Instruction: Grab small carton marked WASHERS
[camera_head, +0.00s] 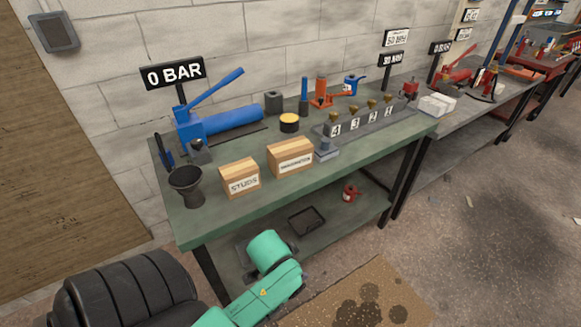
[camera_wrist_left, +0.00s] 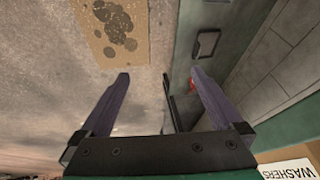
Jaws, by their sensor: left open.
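A brown carton (camera_wrist_left: 283,154) with a white label reading WASHERS, upside down, shows partly at the bottom right corner of the left wrist view. In the head view, a carton (camera_head: 290,157) with a blurred label I cannot read stands on the green bench, right of a carton marked STUDS (camera_head: 240,178). My left gripper (camera_wrist_left: 160,75) is open and empty, its purple fingers spread apart, with the WASHERS carton off to its lower right, not between the fingers. In the head view only my green arm shows below the bench front; its fingers are hidden. My right gripper is not in view.
A dark funnel (camera_head: 186,186) stands left of the cartons, and a small grey block (camera_head: 326,151) to the right. Behind are a blue press (camera_head: 220,118) and a numbered rack (camera_head: 365,122). A dark tray (camera_head: 307,220) lies on the lower shelf. Tyres (camera_head: 125,290) stand lower left.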

